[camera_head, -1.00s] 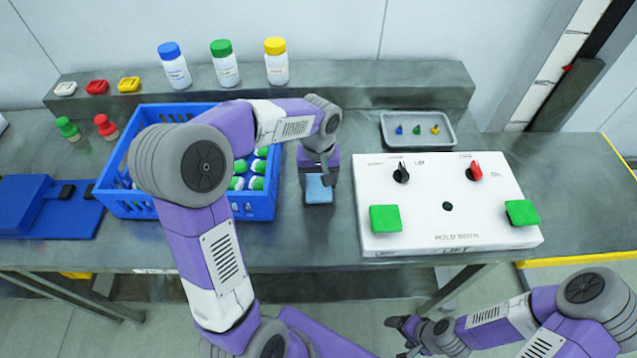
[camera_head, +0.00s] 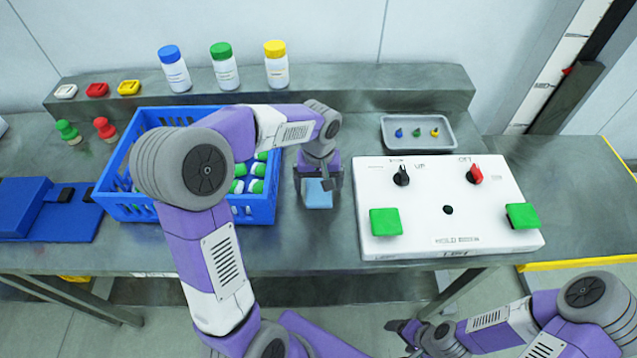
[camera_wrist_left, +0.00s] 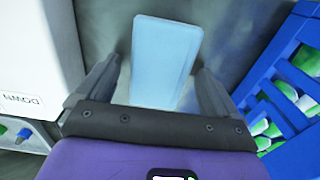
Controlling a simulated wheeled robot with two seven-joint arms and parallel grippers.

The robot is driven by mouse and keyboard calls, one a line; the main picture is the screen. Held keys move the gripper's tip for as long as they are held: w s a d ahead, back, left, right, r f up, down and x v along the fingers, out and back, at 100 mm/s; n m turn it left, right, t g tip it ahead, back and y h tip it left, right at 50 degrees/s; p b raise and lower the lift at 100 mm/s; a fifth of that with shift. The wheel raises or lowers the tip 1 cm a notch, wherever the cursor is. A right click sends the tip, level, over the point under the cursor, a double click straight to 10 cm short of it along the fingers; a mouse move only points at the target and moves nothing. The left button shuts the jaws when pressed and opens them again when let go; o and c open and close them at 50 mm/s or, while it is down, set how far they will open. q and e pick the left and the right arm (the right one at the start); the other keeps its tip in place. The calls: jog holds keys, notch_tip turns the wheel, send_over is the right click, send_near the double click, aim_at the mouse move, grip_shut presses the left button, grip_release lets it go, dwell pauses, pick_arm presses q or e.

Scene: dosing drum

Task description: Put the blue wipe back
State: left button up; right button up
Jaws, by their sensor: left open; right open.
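The light blue wipe (camera_head: 318,196) lies on the grey table between the blue crate and the white control box. In the left wrist view the wipe (camera_wrist_left: 165,55) is a flat rectangle. Its near end reaches between the two fingers of my left gripper (camera_wrist_left: 160,85). The left gripper (camera_head: 318,182) is open above the wipe in the head view and does not grip it. My right gripper (camera_head: 398,330) is open and empty, low in the picture in front of the table.
The blue crate (camera_head: 260,208) with green-capped bottles is close on the left. The white control box (camera_head: 450,245) with green pads and two knobs is close on the right. A grey tray (camera_head: 390,146) with small pegs lies behind the box. Bottles stand on the back ledge.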

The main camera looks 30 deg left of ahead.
aim_at(319, 188)
pick_arm(q)
notch_tip(319, 188, up, 12)
jog(key=p, duration=0.3)
jog(key=shift+p, duration=0.35)
